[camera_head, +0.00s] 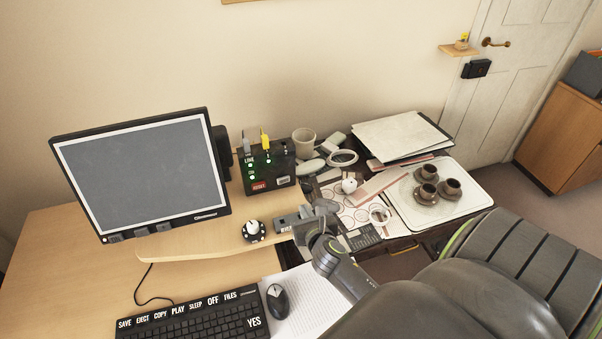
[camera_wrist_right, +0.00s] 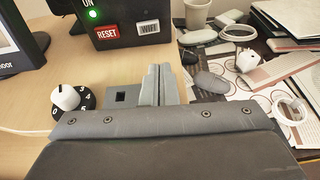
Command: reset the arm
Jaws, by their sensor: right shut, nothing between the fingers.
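My right arm comes in from the lower right in the head view. Its gripper (camera_head: 317,226) is over the desk (camera_head: 60,240) near its right edge, beside the knob dial (camera_head: 253,230). In the right wrist view the gripper's two fingers (camera_wrist_right: 157,84) are pressed together with nothing between them. Beyond them stands a black box (camera_head: 268,168) with green lights and a red RESET label (camera_wrist_right: 106,34). The fingertips are apart from the box. The knob dial also shows in the wrist view (camera_wrist_right: 68,98), left of the fingers. My left gripper is not in view.
A monitor (camera_head: 145,175) stands at left, with a keyboard (camera_head: 195,318) and mouse (camera_head: 277,300) in front. To the right are a cup (camera_head: 304,141), papers, a calculator (camera_head: 362,237), and a white tray (camera_head: 473,197) with three brown cups (camera_head: 428,172). A door (camera_head: 520,70) is behind.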

